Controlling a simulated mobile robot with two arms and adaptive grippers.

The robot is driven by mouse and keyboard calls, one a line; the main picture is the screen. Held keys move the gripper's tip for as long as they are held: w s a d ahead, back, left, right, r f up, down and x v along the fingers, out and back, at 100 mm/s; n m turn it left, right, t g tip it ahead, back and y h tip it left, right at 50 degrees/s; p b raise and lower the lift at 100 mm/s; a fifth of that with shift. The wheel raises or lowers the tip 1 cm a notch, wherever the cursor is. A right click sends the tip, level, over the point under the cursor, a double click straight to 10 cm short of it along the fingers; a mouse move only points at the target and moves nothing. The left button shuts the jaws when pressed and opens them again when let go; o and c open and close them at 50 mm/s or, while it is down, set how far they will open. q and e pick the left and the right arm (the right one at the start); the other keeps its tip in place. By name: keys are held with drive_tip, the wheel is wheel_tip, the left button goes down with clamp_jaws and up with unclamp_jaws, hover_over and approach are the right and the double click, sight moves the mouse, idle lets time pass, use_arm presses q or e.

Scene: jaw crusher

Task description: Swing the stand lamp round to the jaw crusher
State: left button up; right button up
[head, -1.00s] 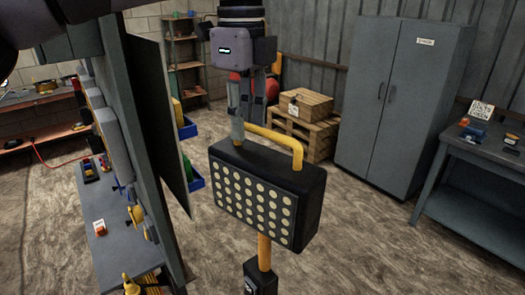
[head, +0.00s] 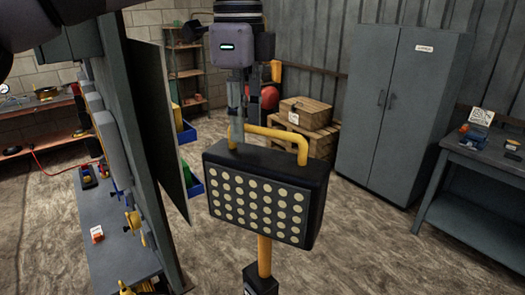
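The stand lamp has a black box head (head: 317,195) with rows of pale round lights on its front. A yellow tube handle (head: 280,131) arches over its top, and a yellow pole (head: 264,255) stands below it. The lit-panel side faces mostly toward me, slightly to the left. My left gripper (head: 237,135) points down from above, its fingers closed at the left end of the handle; the fingers partly hide that end. My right gripper is not in view. I cannot clearly pick out the jaw crusher.
A tall grey panel (head: 158,120) and a bench (head: 115,245) with small tools stand close on the left. Behind are wooden crates (head: 302,130), a grey cabinet (head: 400,100) and a side table (head: 470,200). The floor right of the lamp is clear.

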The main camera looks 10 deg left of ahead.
use_arm(q)
drive_tip(key=shift+s+f+n+b, duration=0.1)
drive_tip(key=shift+s+n+b, duration=0.15)
drive_tip(key=shift+n+b, duration=0.35)
drive_tip(key=shift+s+n, duration=0.15)
drive_tip(key=shift+n, duration=0.35)
drive_tip(key=shift+b, duration=0.35)
drive_tip(key=shift+s+n+b, duration=0.15)
drive_tip(key=shift+n+b, duration=0.25)
drive_tip(key=shift+n, duration=0.1)
drive_tip(key=shift+s+n+b, duration=0.25)
drive_tip(key=shift+n+b, duration=0.2)
drive_tip(key=shift+n, duration=0.25)
drive_tip(key=shift+r, duration=0.25)
